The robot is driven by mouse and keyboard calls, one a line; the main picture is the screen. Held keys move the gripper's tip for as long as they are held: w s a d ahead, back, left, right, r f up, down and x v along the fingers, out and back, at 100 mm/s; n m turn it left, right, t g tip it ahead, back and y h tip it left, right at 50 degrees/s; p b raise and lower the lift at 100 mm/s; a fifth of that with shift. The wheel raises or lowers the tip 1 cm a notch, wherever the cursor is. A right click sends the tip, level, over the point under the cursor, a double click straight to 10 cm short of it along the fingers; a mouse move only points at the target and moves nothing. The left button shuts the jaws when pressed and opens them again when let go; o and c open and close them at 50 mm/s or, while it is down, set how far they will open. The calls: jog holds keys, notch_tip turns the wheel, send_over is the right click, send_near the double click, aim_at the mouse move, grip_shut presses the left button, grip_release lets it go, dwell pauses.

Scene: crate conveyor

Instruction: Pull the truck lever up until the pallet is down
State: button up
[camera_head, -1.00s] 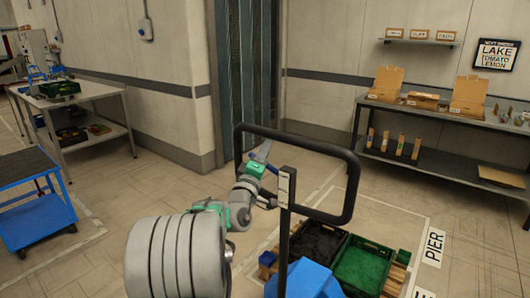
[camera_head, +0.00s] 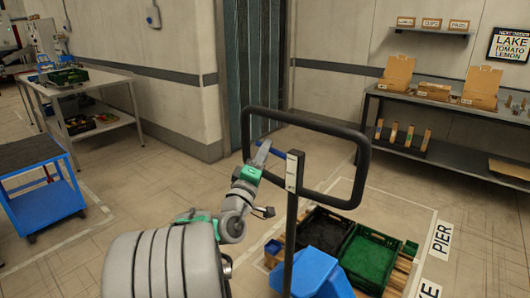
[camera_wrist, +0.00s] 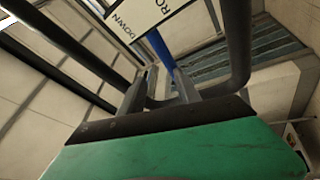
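The pallet truck's black handle loop (camera_head: 362,160) rises on a dark post (camera_head: 291,225) with a pale label at its top. A short blue lever (camera_head: 274,149) sticks out left of the post; it also shows in the wrist view (camera_wrist: 160,50). My gripper (camera_head: 262,154) is at this lever, left of the post. In the wrist view its fingers (camera_wrist: 160,88) stand apart with the lever between or just beyond them; contact is unclear. A label (camera_wrist: 150,14) there reads "DOWN". The pallet (camera_head: 400,275) carries a black crate (camera_head: 322,230) and a green crate (camera_head: 368,258); its height is unclear.
The truck's blue body (camera_head: 318,275) stands in front of the crates. A blue trolley (camera_head: 45,205) and a workbench (camera_head: 110,82) are at left, a shelf table (camera_head: 450,150) at right. Open floor lies between trolley and truck.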

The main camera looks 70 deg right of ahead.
jog(key=b+v, duration=0.4)
jog(key=v, duration=0.4)
jog(key=shift+s+a+r+b, duration=0.25)
jog(key=shift+a+b, duration=0.1)
jog(key=shift+a, duration=0.2)
dwell(0.3)
